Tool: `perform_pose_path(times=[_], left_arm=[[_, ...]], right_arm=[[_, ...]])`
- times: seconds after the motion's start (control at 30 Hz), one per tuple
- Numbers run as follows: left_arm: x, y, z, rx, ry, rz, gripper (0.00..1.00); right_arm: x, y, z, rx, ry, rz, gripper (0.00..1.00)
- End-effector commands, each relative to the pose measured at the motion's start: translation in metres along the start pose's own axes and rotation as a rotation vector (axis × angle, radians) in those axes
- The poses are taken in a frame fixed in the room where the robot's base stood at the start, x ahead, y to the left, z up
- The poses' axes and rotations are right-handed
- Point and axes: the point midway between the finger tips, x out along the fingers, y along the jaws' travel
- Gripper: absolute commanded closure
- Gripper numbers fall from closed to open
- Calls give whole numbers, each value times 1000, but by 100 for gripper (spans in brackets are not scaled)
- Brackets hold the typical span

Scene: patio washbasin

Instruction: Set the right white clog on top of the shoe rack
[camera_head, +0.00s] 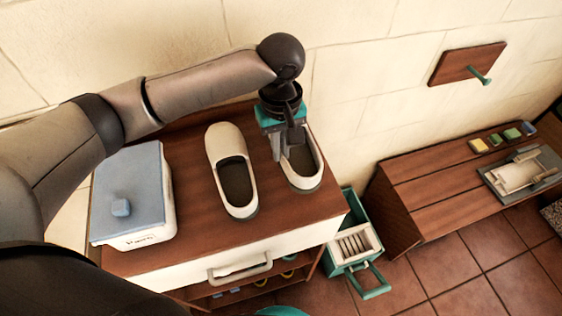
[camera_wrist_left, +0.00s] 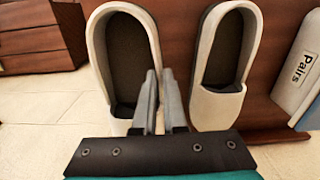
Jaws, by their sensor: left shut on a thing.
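The right white clog (camera_head: 304,162) is at the right end of the wooden shoe rack's top (camera_head: 195,225), its opening towards the front. My left gripper (camera_head: 281,150) reaches down over it and is shut on its left side wall. In the left wrist view the fingers (camera_wrist_left: 160,78) pinch the inner rim of this clog (camera_wrist_left: 101,62). The other white clog (camera_head: 238,195) stands to its left with a gap between, and also shows in the left wrist view (camera_wrist_left: 247,68). I cannot tell whether the held clog's sole touches the wood.
A white box with a blue lid (camera_head: 130,190) stands on the rack's left end. A drawer handle (camera_head: 240,268) sticks out in front. A teal caddy (camera_head: 352,245) stands on the floor at right, beside a low wooden bench (camera_head: 415,195). The wall is close behind.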

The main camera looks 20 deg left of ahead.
Motion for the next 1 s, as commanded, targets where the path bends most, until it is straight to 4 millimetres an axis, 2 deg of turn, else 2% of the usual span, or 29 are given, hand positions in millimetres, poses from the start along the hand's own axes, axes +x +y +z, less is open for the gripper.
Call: perform_pose_path(times=[0.17,0.37,0.73,0.77,1.0], left_arm=[[14,0,0,1,0,0,100],[43,0,0,1,0,0,100],[46,0,0,0,1,1,100],[46,0,0,1,1,1,88],[46,0,0,1,1,1,61]], right_arm=[[3,0,-3,0,5,1,57],[9,0,-3,0,7,1,57],[6,0,-4,-1,8,0,57],[7,0,-4,-1,8,0,57],[7,0,-4,-1,8,0,57]])
